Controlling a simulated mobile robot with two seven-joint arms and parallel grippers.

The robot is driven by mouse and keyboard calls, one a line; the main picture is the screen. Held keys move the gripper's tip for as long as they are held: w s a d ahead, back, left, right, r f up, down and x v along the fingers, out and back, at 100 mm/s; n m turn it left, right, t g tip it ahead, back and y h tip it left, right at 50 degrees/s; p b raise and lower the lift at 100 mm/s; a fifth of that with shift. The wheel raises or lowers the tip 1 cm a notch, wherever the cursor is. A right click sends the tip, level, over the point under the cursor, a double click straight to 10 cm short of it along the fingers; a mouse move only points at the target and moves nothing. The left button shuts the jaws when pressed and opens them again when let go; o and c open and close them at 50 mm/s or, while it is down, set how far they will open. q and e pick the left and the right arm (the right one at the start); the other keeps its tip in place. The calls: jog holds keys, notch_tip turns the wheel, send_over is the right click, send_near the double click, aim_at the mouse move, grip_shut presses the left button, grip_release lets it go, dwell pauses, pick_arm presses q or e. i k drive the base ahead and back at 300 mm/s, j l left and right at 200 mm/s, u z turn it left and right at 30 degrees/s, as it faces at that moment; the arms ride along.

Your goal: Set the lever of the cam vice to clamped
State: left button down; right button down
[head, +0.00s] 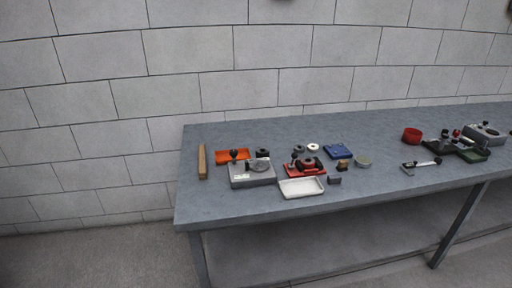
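No part is clearly recognisable as the cam vice at this distance. A dark green fixture (472,154) stands on the right part of the table, with black parts and a small red knob on it. A thin pale rod with a dark end (425,163) lies or sticks out at its left; I cannot tell whether it is joined to the fixture. A red fixture (292,172) with black upright parts stands near the table's middle. Whether either has a clamped lever is too small to tell. Neither of my grippers is in view.
The grey table (230,208) runs along a block wall. On it are a grey box with a round top (250,180), a white tray (301,188), an orange tray (224,157), a wooden bar (202,162), a blue block (341,151) and a red cup (412,135). The front edge is mostly clear.

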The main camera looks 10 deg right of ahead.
aim_at(293, 156)
jog(key=l+u, duration=0.55)
jog(key=u, duration=0.2)
jog(key=l+u, duration=0.5)
jog(key=l, duration=0.2)
jog(key=k+l+u, duration=0.2)
jog(key=l+u, duration=0.15)
jog(key=l, duration=0.25)
jog(key=k+l, duration=0.15)
jog(key=l, duration=0.2)
jog(key=k+l, duration=0.15)
jog(key=l, duration=0.2)
jog(key=k+l+u, duration=0.1)
jog(key=l, duration=0.2)
jog(key=k, duration=0.05)
